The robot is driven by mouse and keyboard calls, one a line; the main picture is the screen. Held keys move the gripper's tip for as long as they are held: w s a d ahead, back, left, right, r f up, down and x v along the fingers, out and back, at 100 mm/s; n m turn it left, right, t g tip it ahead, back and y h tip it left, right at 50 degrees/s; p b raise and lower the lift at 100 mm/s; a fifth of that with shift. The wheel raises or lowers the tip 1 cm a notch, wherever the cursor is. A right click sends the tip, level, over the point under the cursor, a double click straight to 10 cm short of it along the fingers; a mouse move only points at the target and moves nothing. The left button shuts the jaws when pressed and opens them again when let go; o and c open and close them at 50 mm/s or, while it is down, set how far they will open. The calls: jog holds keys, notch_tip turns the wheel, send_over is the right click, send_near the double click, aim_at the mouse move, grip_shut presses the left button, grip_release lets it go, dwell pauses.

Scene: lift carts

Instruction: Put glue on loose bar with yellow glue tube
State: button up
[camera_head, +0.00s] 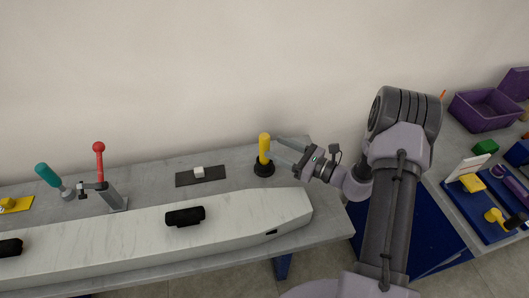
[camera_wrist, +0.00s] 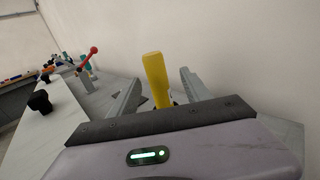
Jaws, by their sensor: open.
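The yellow glue tube (camera_head: 264,148) stands upright in a round black holder (camera_head: 263,169) at the right end of the grey table. My gripper (camera_head: 273,147) is at the tube, coming from the right. In the wrist view the yellow tube (camera_wrist: 156,78) stands between the two open fingers of my gripper (camera_wrist: 158,88), with a gap visible on each side. The tube's lower end is hidden by my gripper body in that view. A long pale bar (camera_head: 130,239) lies along the front of the table with black handles (camera_head: 185,216) on it. I cannot tell which part is the loose bar.
A dark plate (camera_head: 215,178) with a small white block (camera_head: 199,172) lies left of the tube. A red-knobbed lever clamp (camera_head: 99,160) and a teal-handled tool (camera_head: 48,176) stand further left. A second table (camera_head: 447,205) with purple bins (camera_head: 484,110) is at right.

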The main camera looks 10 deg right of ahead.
aim_at(264, 144)
jog(key=x, duration=0.1)
jog(key=b+x, duration=0.1)
jog(key=x, duration=0.3)
jog(key=shift+s+a+f, duration=0.1)
jog(key=shift+a+f, duration=0.15)
jog(key=shift+a, duration=0.1)
jog(key=shift+d, duration=0.1)
grip_shut()
jog(key=shift+r, duration=0.1)
notch_tip(264, 144, up, 10)
jog(key=p, duration=0.3)
jog(key=c, duration=0.6)
grip_release()
grip_shut()
